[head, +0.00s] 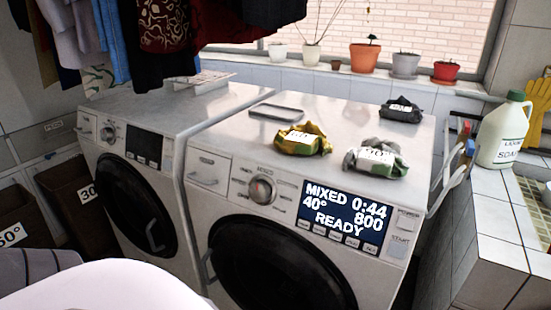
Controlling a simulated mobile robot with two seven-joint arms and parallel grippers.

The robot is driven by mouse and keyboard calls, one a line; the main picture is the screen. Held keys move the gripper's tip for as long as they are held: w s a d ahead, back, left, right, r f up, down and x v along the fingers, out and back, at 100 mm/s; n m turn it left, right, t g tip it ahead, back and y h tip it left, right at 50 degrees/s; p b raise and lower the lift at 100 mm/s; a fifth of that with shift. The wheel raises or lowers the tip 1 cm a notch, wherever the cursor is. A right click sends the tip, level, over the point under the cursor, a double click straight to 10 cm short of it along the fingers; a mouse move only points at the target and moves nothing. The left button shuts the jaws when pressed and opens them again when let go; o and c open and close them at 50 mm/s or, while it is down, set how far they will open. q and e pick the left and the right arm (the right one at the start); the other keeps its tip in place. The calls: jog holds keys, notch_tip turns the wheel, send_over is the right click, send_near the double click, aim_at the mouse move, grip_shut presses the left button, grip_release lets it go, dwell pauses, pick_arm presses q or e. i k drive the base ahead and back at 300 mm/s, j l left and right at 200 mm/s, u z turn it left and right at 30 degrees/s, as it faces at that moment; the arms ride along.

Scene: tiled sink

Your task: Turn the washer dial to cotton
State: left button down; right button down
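The washer dial (262,190) is a round silver knob on the front panel of the nearer white washer (222,226). Small labels ring it, too small to read with certainty. To its right the dark display (345,217) reads MIXED, 0:44, 40°, 800 and READY. A row of small buttons lies below the display. Nothing touches the dial. Neither of my grippers is in view.
A second white machine (150,113) stands to the left. On the nearer washer lie a yellow bundle (303,139), a grey-green bundle (377,158), a dark bundle (401,110) and a flat tray (276,112). A soap jug (503,130) stands on the tiled counter at right.

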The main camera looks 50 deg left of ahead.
aim_at(259, 191)
jog(key=u, duration=1.55)
